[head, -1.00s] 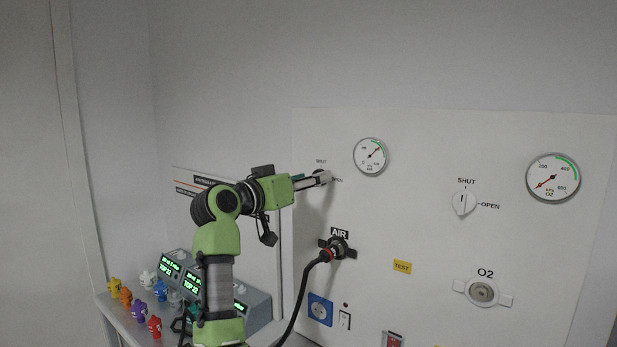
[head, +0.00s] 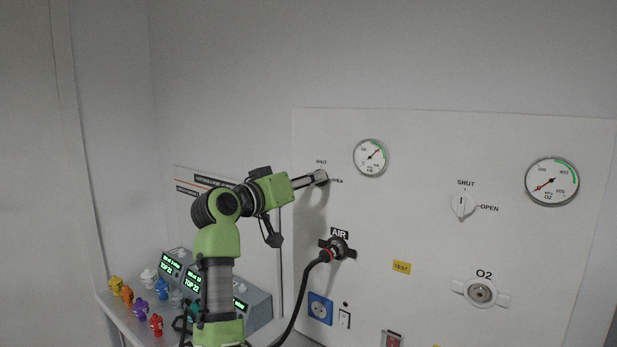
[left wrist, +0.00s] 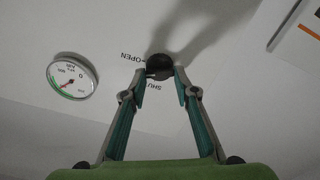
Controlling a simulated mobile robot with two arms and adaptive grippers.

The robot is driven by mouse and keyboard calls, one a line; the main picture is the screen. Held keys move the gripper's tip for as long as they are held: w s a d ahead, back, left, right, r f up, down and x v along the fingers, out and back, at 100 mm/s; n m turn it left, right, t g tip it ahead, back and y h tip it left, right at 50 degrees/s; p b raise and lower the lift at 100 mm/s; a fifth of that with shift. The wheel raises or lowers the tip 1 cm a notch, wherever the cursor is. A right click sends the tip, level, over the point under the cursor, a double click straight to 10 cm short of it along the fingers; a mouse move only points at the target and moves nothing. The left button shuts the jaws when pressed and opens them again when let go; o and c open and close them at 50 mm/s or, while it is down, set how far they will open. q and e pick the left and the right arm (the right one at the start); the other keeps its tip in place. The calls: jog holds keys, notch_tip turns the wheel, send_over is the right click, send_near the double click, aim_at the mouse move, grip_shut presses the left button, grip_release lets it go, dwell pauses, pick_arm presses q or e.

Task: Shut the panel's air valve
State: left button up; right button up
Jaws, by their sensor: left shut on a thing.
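The air valve knob (left wrist: 160,66) is a dark round knob on the white panel (head: 450,135), with SHUT and OPEN printed beside it. In the head view my left gripper (head: 322,177) reaches the panel at this knob and mostly hides it. In the left wrist view my left gripper (left wrist: 160,75) has its fingertips on either side of the knob, shut on it. How far the knob is turned is hard to tell. My right gripper is not in view.
Below the knob, a black hose (head: 300,295) is plugged into the AIR outlet (head: 338,248). The O2 valve (head: 463,205), O2 gauge (head: 552,181) and O2 outlet (head: 481,292) are to the right. A shelf at lower left holds grey monitors (head: 258,305) and several coloured figures.

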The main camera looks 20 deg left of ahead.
pick_arm(q)
jog(key=shift+a+f+n+p, duration=0.1)
jog(key=shift+n+p, duration=2.7)
jog(key=shift+n, duration=0.55)
jog(key=shift+a+f+n+p, duration=0.1)
jog(key=shift+n+p, duration=2.7)
jog(key=shift+n, duration=0.55)
jog(key=o, duration=1.1)
jog(key=shift+w, duration=0.1)
jog(key=v, duration=1.2)
